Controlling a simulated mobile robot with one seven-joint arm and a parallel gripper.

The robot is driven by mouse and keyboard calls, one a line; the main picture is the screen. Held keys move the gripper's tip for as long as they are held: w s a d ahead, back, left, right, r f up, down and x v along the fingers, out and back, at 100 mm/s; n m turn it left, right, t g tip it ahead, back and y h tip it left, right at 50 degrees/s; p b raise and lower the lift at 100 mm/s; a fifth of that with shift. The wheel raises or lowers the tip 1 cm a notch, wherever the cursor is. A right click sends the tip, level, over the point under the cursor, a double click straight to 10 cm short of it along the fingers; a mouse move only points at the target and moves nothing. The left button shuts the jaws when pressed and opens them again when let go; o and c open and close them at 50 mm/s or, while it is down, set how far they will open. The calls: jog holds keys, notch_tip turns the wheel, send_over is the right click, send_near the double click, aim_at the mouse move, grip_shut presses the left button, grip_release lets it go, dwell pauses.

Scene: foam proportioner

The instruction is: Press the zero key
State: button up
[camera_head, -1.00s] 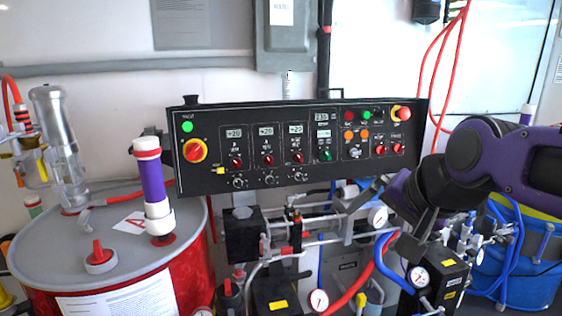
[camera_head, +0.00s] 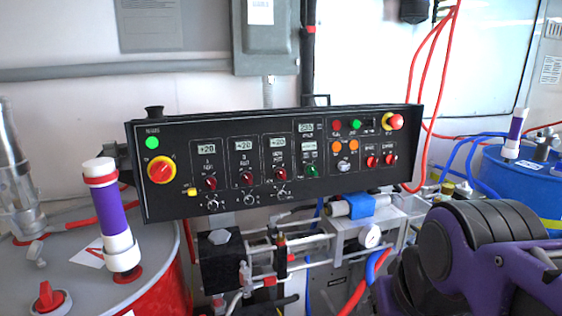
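The black control panel (camera_head: 225,160) faces me across the middle of the view. Its keys and labels are too small to read, so I cannot tell for certain which one is the zero key. Small displays, red knobs and a green knob (camera_head: 311,170) sit in its middle. Round red, green and orange buttons (camera_head: 346,147) sit on its right part, with a red emergency stop (camera_head: 395,121) at the top right corner. My purple and black arm fills the lower right, below and right of the panel. No gripper fingertips can be made out.
A red drum with a grey lid (camera_head: 70,265) and a purple-and-white tube (camera_head: 110,215) stands at the left. Pipes, a gauge (camera_head: 370,236) and hoses lie under the panel. A blue drum (camera_head: 515,185) is at the right. The space before the panel face is clear.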

grip_shut()
dwell(1.4)
